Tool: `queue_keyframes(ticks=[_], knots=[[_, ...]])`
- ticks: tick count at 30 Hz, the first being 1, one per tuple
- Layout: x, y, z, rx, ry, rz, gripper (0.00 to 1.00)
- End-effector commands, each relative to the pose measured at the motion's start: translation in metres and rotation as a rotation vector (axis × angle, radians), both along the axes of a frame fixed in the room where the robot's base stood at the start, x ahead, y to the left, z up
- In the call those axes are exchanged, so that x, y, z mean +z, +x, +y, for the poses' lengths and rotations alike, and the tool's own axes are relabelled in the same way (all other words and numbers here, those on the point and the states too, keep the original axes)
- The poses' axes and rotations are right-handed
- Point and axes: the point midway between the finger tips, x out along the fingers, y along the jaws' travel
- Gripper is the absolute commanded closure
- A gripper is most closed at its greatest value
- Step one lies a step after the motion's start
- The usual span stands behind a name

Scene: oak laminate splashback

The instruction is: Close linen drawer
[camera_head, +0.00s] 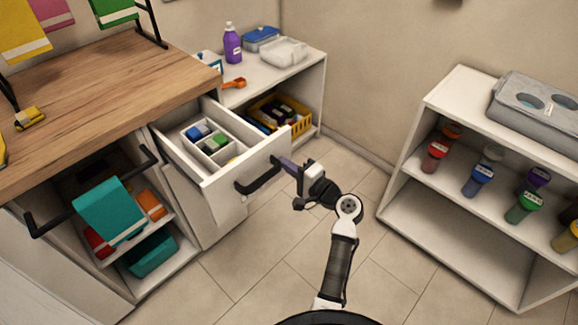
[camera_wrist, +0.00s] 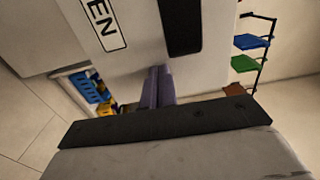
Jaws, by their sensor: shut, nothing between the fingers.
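The linen drawer (camera_head: 222,180) is pulled open from the white cabinet under the wooden counter. A divided tray (camera_head: 214,143) with blue and green items sits inside it. Its black bar handle (camera_head: 258,176) is on the front. In the wrist view, the drawer front (camera_wrist: 135,52) fills the upper middle, with a label ending in "EN" (camera_wrist: 104,22) and part of the handle (camera_wrist: 181,25). My gripper (camera_head: 286,163) is shut and empty, its purple fingers (camera_wrist: 157,82) pointing at the drawer front, right of the handle. I cannot tell whether the fingertips touch it.
A low white shelf behind the drawer holds a yellow crate (camera_head: 283,113) and a purple bottle (camera_head: 232,43). A teal towel (camera_head: 108,211) hangs on a rail at left. A white shelf unit (camera_head: 455,205) with coloured jars stands right. The tiled floor between is clear.

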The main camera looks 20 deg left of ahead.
Motion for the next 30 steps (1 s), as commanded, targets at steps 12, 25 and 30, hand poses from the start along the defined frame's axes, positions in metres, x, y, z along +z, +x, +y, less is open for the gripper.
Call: queue_keyframes(ticks=[12, 25, 30], knots=[[-0.001, 0.03, 0.075, 0.006, 0.0, -0.003, 1.0], [-0.004, 0.075, 0.186, 0.005, 0.0, -0.003, 1.0], [-0.003, 0.09, 0.222, 0.003, 0.001, -0.003, 1.0]])
